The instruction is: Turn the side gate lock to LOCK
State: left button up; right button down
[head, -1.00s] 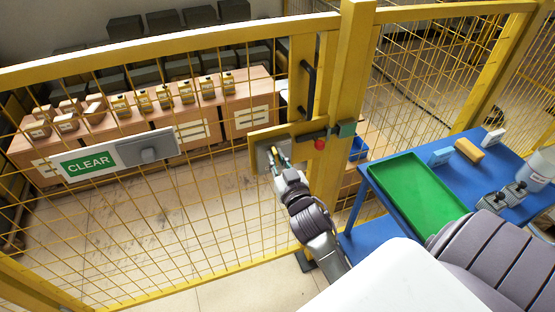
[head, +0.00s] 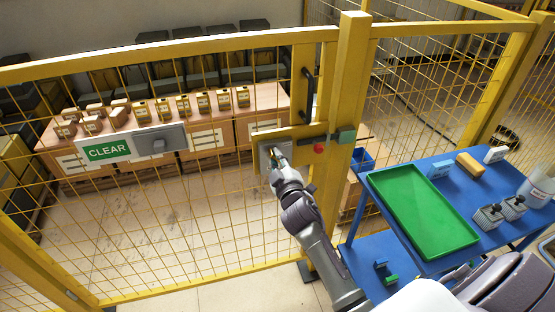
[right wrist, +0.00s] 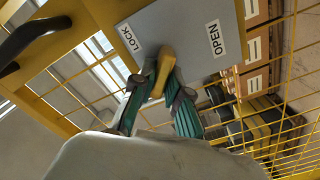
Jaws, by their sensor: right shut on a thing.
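The side gate lock is a grey plate (head: 265,152) on the yellow gate, just left of the gate post. In the right wrist view the plate (right wrist: 195,25) carries a LOCK label (right wrist: 130,38) and an OPEN label (right wrist: 214,38). A yellow knob (right wrist: 165,62) sticks out below and between the labels. My right gripper (right wrist: 161,92) has its green-padded fingers on either side of the knob, shut on it. In the head view my right gripper (head: 277,163) is at the plate and covers part of it. My left gripper is not in view.
A CLEAR sign (head: 108,150) hangs on the gate mesh. A blue table (head: 459,192) with a green tray (head: 420,205) stands to the right.

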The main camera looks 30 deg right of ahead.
jog(key=shift+n, duration=1)
jog(key=n, duration=0.3)
jog(key=shift+n, duration=0.3)
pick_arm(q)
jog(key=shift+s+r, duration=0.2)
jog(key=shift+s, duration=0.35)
pick_arm(e)
jog(key=shift+n, duration=1.5)
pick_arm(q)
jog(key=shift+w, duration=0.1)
pick_arm(e)
jog(key=c, duration=1.2)
grip_release()
jog(key=shift+o, duration=0.2)
jog(key=shift+f, duration=0.1)
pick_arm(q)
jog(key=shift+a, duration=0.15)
